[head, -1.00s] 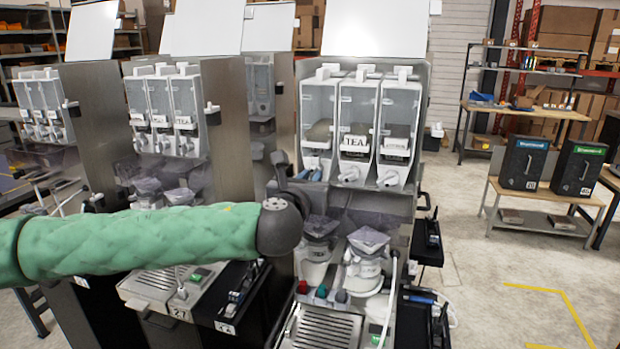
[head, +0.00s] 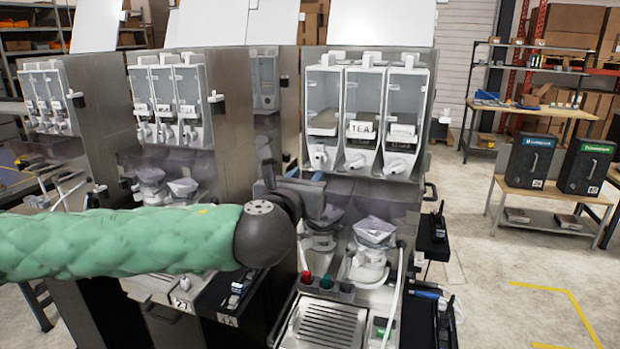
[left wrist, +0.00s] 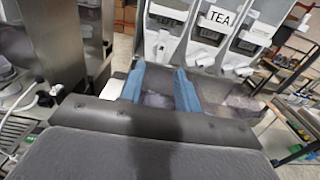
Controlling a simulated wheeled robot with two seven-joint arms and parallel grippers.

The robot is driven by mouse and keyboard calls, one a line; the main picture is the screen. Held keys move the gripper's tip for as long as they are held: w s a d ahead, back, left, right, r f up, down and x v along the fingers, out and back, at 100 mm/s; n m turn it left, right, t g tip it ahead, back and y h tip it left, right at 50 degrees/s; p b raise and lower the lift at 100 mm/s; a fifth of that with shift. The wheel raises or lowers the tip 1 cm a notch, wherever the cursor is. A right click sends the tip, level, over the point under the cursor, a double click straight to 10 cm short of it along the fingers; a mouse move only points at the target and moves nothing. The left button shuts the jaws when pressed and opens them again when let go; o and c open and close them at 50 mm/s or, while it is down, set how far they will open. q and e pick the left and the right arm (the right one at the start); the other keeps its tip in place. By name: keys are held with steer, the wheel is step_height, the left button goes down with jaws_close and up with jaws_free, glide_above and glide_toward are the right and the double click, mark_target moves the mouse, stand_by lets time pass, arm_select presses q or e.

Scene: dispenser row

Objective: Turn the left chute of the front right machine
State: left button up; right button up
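The front right machine (head: 412,215) has three clear canisters, the middle one labelled TEA. Its left chute (head: 318,157) is a white spout under the left canister; it also shows in the left wrist view (left wrist: 158,46). I cannot tell whether it is turned. My left gripper (head: 316,178) is just below this chute in the head view, its fingers partly hidden by its own dark body. In the left wrist view the two blue fingers (left wrist: 159,80) stand apart with nothing held between them, pointing toward the chute's underside. My right gripper is in neither view.
Below the chutes are clear funnels (head: 374,232) and a drip grate (head: 325,325). Other dispenser machines (head: 222,110) stand close on the left. A bench with two dark boxes (head: 530,160) stands at right, with open floor before it.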

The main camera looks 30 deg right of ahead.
arm_select(q)
steer(key=shift+s+a, duration=0.4)
steer(key=shift+a, duration=0.1)
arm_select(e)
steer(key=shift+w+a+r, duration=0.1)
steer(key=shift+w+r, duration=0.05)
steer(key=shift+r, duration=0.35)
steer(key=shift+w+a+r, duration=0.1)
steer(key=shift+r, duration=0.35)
